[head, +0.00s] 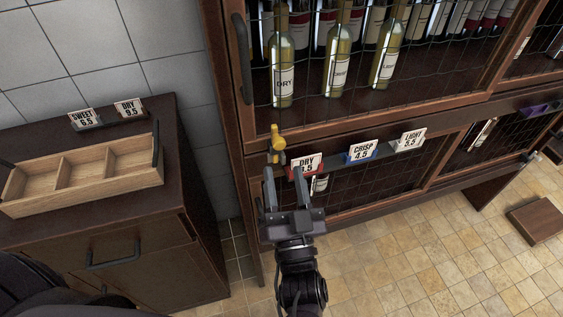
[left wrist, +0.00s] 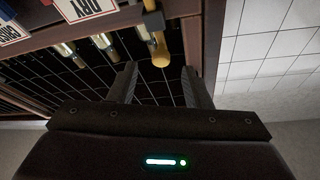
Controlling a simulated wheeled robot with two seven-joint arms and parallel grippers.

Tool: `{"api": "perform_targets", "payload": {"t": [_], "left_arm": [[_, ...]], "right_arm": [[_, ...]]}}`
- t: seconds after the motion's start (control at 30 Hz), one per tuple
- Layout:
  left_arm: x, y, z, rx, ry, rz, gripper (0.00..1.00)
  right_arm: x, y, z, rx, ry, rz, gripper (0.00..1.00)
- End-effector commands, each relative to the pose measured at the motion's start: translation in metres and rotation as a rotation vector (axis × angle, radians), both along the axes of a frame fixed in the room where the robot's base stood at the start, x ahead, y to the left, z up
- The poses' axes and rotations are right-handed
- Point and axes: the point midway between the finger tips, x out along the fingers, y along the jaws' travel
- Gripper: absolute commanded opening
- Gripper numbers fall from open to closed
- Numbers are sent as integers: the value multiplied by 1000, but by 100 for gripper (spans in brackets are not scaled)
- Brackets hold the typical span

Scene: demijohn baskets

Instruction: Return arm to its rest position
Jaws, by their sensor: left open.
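My left gripper (head: 286,178) is open, with nothing between its fingers. In the head view it is raised in front of the lower part of the dark wooden wine cabinet (head: 240,172), just below a yellow knob-like piece (head: 277,145). The left wrist view shows the two spread fingers (left wrist: 160,84) with the yellow piece (left wrist: 159,50) beyond them, apart from both as far as I can tell. My right gripper is not in view.
Three price cards, DRY (head: 306,163), CRISP (head: 363,151) and LIGHT (head: 409,140), line the cabinet ledge. Bottles (head: 283,80) stand behind wire mesh above. At left, a three-compartment wooden tray (head: 90,190) lies on a dark side cabinet (head: 150,245). Tiled floor (head: 400,270) is open at lower right.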

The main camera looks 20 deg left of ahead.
Motion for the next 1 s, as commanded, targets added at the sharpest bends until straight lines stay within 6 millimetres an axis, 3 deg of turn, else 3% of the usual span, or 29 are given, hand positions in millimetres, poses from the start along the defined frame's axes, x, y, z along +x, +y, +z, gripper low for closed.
{"api": "perform_targets", "payload": {"t": [0.17, 0.63, 0.73, 0.87, 0.97, 1.0], "left_arm": [[-8, -4, -3, 0, 0, 0, 44], [-8, -4, -3, 0, 0, 0, 44], [-4, -8, -14, 9, 18, -22, 44], [13, -24, -65, 34, 107, -121, 44], [26, -35, -134, 48, 238, -230, 44], [29, -37, -165, 47, 302, -271, 44]], "right_arm": [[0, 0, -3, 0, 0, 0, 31], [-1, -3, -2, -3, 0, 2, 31], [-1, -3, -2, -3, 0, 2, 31], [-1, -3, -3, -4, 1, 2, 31], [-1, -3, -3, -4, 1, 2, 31], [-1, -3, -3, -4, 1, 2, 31]]}}
